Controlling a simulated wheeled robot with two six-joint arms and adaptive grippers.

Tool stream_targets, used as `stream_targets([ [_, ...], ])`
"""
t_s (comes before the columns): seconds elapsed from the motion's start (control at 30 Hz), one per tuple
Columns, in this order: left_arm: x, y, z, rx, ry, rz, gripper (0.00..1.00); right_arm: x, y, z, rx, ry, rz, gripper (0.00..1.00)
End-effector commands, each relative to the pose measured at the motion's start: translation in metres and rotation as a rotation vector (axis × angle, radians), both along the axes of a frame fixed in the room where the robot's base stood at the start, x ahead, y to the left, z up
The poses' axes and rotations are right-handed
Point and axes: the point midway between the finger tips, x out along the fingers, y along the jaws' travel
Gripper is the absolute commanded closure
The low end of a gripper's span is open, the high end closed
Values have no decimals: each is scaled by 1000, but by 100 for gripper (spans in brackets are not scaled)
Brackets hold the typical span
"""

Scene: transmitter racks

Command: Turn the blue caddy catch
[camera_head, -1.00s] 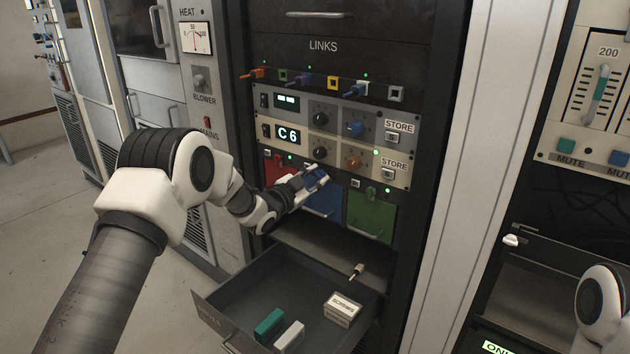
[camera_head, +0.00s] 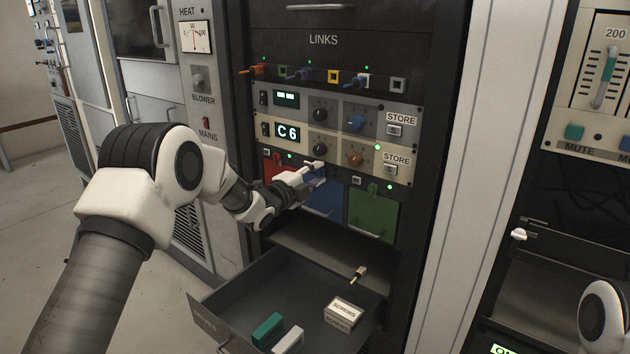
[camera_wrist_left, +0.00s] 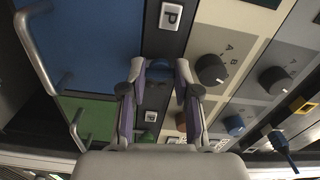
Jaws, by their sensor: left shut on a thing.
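The blue caddy (camera_head: 324,200) sits in the rack's lower row between a red caddy (camera_head: 273,167) and a green caddy (camera_head: 374,214). In the left wrist view the blue caddy (camera_wrist_left: 95,48) fills the upper left, with its bar handle (camera_wrist_left: 35,50). My left gripper (camera_head: 316,167) is at the blue caddy's top edge, on the dark strip with the P buttons. It is shut on the blue caddy's catch, which its fingers mostly hide. The left wrist view shows the two fingers (camera_wrist_left: 160,68) on either side of that spot. My right gripper is out of view.
Knobs (camera_head: 355,123) and STORE buttons (camera_head: 394,130) sit just above the gripper. Below, an open drawer (camera_head: 240,285) juts out, holding a teal block (camera_head: 267,330), a white block (camera_head: 289,340) and a labelled box (camera_head: 343,313). A shelf holds a small plug (camera_head: 360,272).

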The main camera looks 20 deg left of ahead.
Motion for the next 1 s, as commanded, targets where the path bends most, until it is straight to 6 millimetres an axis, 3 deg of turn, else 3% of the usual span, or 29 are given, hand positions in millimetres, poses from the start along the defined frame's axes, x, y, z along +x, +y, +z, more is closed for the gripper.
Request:
stream_targets([
  [0.33, 0, 0, -1, 116, -41, 0, 100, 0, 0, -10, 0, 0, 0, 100],
  [0.8, 0, 0, -1, 128, -45, -1, 100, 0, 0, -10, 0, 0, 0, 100],
  [0.83, 0, 0, -1, 129, -44, -1, 59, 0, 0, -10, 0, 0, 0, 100],
  [0.87, 0, 0, -1, 128, -45, -1, 48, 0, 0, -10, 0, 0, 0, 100],
  [0.9, 0, 0, -1, 128, -44, -1, 44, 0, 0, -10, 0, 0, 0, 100],
  [1.0, 0, 0, -1, 128, -44, 0, 44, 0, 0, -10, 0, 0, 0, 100],
])
